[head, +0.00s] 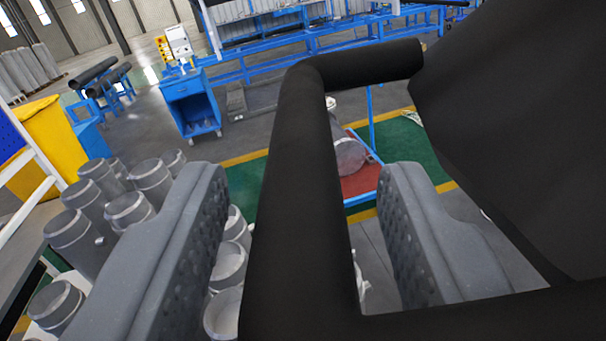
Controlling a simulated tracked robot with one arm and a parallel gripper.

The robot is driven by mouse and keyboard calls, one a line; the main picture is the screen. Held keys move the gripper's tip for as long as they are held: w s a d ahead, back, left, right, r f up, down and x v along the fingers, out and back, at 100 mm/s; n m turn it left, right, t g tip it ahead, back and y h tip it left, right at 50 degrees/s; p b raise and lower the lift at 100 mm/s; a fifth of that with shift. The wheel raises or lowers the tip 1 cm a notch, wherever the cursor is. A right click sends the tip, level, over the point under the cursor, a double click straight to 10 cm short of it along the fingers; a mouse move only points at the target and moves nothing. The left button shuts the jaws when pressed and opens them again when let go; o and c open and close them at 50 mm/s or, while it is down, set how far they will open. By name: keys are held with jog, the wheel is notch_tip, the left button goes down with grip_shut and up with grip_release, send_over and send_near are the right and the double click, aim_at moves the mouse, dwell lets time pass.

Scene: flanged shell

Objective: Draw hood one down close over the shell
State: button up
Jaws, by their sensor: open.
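My gripper (303,205) is open, with one grey padded finger on each side of a thick black bar handle (305,180). A grey cylinder (350,157), possibly the shell, lies partly behind the handle on a red-topped blue stand (362,187). I cannot tell whether it is the flanged shell.
Several grey cylindrical parts (128,211) stand at lower left, some directly below the gripper. A blue cabinet (190,105) and a yellow box (50,140) stand farther left. Blue rails (330,38) cross the back.

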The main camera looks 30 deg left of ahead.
jog(key=shift+w+p, duration=0.3)
jog(key=shift+p, duration=0.05)
grip_shut()
jog(key=shift+s+a+r, duration=0.1)
jog(key=shift+s+a, duration=0.05)
jog(key=shift+f+b, duration=0.6)
notch_tip(320, 180, down, 28)
jog(key=b, duration=2.5)
jog(key=shift+f, duration=0.1)
